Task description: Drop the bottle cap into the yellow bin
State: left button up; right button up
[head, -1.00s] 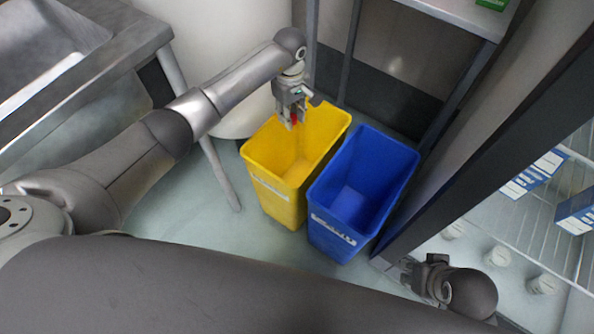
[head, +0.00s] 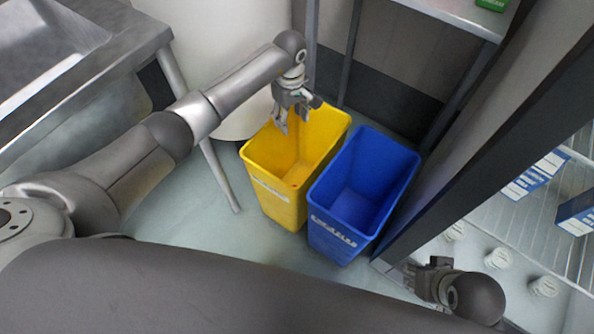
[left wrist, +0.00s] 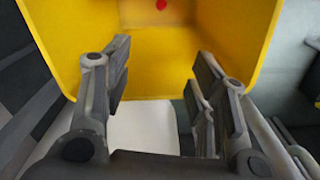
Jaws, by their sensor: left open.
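The yellow bin (head: 272,195) stands on the floor, open at the top. My left gripper (head: 298,115) is above its back part, with its fingers spread and nothing between them. The red bottle cap (left wrist: 162,4) shows at the top edge of the left wrist view, against the yellow inside of the bin and apart from the fingers. In the head view it is only a tiny reddish spot low in the bin. My right gripper (head: 428,278) is at the lower right of the head view, and its finger opening is unclear.
A blue bin (head: 333,240) stands right beside the yellow one. A metal sink counter (head: 135,40) is at the upper left. A shelf (head: 455,18) stands behind the bins. A glass-fronted cabinet with boxes (head: 535,175) is on the right.

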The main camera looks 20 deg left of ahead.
pick_arm(q)
notch_tip(320, 180, up, 12)
dwell(0.5)
